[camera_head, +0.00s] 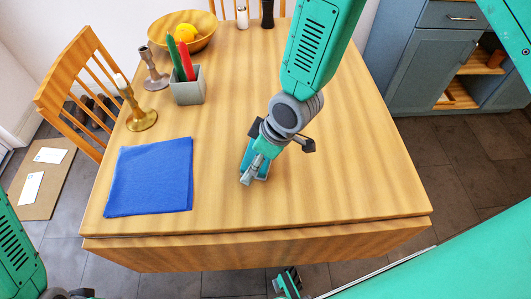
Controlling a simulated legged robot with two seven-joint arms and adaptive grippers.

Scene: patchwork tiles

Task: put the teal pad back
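My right gripper (254,176) points down at the middle of the table, its fingertips at or just above the wood. A small teal-blue piece (247,155) shows beside and behind its fingers. It may be the teal pad, but the fingers cover much of it, and I cannot tell whether it is gripped. No other teal pad shows clearly. My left arm comes in at the lower left. A teal and grey tip (288,283) at the bottom edge, below the table front, looks like part of my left gripper; its fingers are mostly cut off.
The wooden table (350,170) is clear right of my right gripper. A blue cloth (150,177) lies left, with candlesticks (141,115), a grey holder with red and green candles (188,88) and a fruit bowl (203,35) behind. A chair (80,65) stands left.

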